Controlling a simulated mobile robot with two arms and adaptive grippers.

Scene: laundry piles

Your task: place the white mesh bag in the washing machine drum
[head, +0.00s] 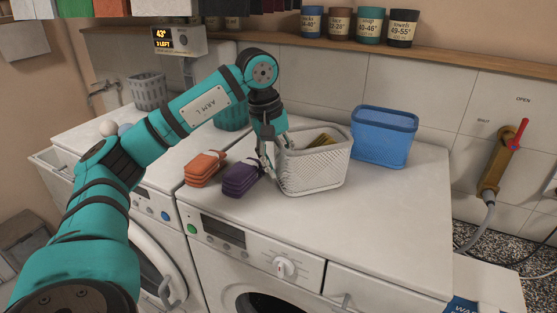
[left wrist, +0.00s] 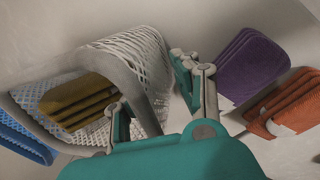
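The white mesh bag (head: 315,170) looks like an open-topped, perforated basket and stands upright on the white machine top. Folded mustard cloth (left wrist: 82,100) lies inside it. My left gripper (head: 275,156) is at the bag's left side. In the left wrist view, its fingers (left wrist: 152,92) are spread, one on each side of the bag's near wall (left wrist: 150,60); firm contact is not clear. The washing machine (head: 262,258) is below, with only the top of its dark round front opening (head: 265,303) showing at the bottom edge. My right gripper is not in view.
Purple folded cloth (head: 240,179) and orange folded cloth (head: 205,168) lie just left of the bag. A blue basket (head: 385,136) stands close behind it to the right. The machine top's right front (head: 390,215) is clear. A second machine (head: 150,205) stands left.

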